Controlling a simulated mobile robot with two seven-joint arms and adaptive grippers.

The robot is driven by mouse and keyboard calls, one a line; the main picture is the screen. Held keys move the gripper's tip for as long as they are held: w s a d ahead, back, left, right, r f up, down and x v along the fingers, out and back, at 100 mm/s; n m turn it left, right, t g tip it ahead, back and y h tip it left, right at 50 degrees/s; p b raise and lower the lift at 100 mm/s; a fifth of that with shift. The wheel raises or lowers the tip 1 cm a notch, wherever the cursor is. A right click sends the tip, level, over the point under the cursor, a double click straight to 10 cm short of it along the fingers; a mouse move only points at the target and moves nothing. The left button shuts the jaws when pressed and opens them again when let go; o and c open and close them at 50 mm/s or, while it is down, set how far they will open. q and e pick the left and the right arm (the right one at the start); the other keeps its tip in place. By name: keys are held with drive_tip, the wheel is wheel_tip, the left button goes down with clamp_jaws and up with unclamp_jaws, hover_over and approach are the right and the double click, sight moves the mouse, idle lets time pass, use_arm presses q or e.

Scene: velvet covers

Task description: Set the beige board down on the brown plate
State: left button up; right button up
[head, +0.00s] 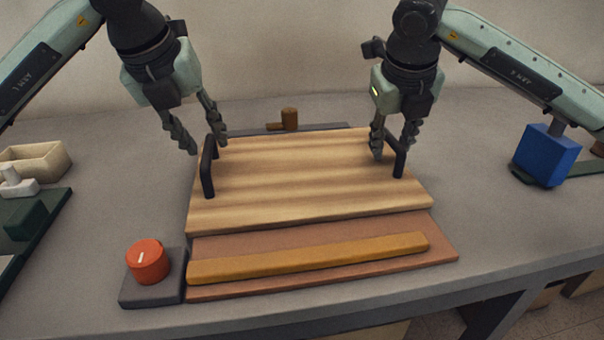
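The beige board (300,180) is a striped wooden slab with a black handle at its left end (207,170) and another at its right end (400,158). It lies over the back part of the brown plate (446,248); whether it rests flat on it or sits slightly above, I cannot tell. My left gripper (208,142) has its fingers spread, close to the top of the left handle. My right gripper (393,147) has its fingers apart, close to the right handle. Neither gripper is visibly closed on a handle.
A yellow-brown bar (310,257) lies along the plate's front. A red knob on a dark base (148,262) stands at front left. Behind the board is a dark strip with a brown peg (289,119). A blue block (546,155) stands right; a beige box (37,160) is left.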

drive_tip(key=shift+r, duration=0.15)
use_arm(q)
drive_tip(key=v, duration=0.9)
use_arm(e)
drive_tip(key=v, duration=1.1)
drive_tip(key=shift+s+r, duration=0.2)
drive_tip(key=shift+r, duration=0.15)
use_arm(q)
drive_tip(key=shift+s, duration=0.1)
